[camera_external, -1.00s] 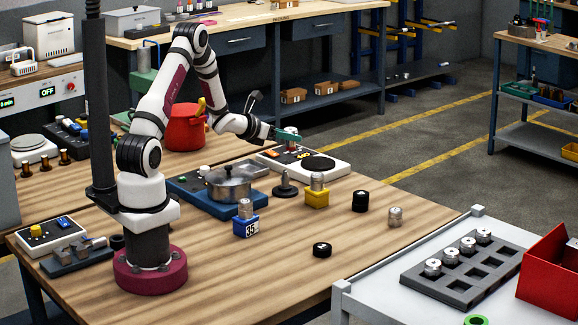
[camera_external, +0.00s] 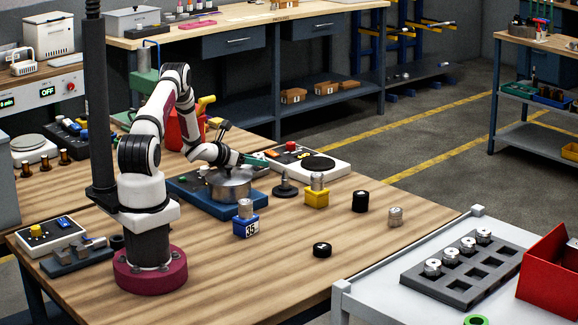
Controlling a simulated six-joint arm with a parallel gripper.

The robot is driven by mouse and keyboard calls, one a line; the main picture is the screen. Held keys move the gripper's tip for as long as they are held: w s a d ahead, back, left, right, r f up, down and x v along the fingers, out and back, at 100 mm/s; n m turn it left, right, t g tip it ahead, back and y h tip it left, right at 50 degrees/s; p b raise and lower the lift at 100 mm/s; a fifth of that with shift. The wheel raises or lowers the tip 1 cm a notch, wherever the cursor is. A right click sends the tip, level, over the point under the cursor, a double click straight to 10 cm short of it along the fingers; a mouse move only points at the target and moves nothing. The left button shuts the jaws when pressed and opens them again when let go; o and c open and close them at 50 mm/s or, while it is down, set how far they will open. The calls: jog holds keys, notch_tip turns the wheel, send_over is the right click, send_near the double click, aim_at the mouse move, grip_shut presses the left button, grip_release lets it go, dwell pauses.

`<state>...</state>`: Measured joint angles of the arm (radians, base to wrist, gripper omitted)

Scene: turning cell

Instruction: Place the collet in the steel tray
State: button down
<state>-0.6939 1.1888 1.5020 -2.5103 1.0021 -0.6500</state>
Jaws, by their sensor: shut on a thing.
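My gripper (camera_external: 258,160), with teal fingers, is shut above the bench, just right of and above a round steel vessel (camera_external: 230,186) on a blue base. What it holds is too small and hidden to make out; it may be the collet. The steel vessel is the nearest thing that could be the steel tray, but I cannot tell for sure.
A white device with a black disc (camera_external: 318,163) lies behind the gripper. A grey spindle (camera_external: 286,186) and black cylinders (camera_external: 360,201) stand on the bench. A red pot (camera_external: 188,130) is behind the arm. A pocketed grey tray (camera_external: 450,287) holds silver parts.

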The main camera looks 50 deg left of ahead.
jog(key=shift+f, duration=0.4)
jog(key=shift+c, duration=1.7)
grip_release()
